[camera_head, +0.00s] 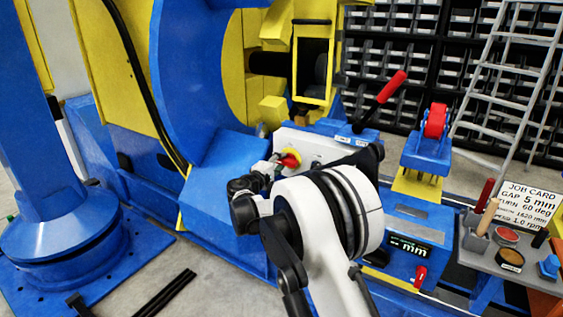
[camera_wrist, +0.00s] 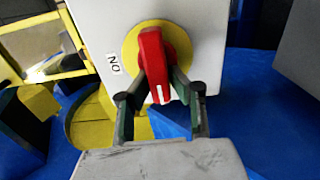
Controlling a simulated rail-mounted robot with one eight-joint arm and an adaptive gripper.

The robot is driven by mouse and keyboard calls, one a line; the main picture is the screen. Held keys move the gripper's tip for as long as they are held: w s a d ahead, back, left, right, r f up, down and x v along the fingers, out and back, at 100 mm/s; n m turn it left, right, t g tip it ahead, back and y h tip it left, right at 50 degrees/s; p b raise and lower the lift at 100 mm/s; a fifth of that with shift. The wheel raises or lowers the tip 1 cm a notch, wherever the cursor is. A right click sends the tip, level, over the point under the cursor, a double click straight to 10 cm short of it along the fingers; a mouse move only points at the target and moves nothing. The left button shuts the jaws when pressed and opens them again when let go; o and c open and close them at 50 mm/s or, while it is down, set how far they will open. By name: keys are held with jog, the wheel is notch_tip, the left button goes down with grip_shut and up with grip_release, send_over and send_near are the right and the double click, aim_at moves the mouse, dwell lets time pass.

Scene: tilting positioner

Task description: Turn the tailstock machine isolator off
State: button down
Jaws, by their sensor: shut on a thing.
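The isolator is a red rotary handle (camera_wrist: 151,50) on a yellow round plate (camera_wrist: 131,50), set on a light grey box (camera_wrist: 90,25). A white mark on the handle's end points down in the wrist view. An "ON" label (camera_wrist: 113,64) sits left of the plate. My gripper (camera_wrist: 155,76) is shut on the handle, one finger on each side near its marked end. In the head view the red handle (camera_head: 291,159) and grey box (camera_head: 322,147) show beyond my gripper (camera_head: 276,164), partly covered by my arm. No OFF label is readable.
A red-tipped lever (camera_head: 392,87) rises behind the box. A blue unit with a small display (camera_head: 409,246) and a red switch (camera_head: 420,276) stands right of my arm. A job card (camera_head: 525,205) and tool tray (camera_head: 502,245) are at far right. Blue and yellow machine bodies fill the left.

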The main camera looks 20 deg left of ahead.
jog(key=c, duration=1.6)
grip_release()
jog(key=shift+s, duration=0.15)
jog(key=s, duration=0.4)
jog(key=s+a, duration=0.1)
jog(key=s, duration=0.2)
jog(key=s+a, duration=0.1)
jog(key=s, duration=0.3)
jog(key=shift+s, duration=0.3)
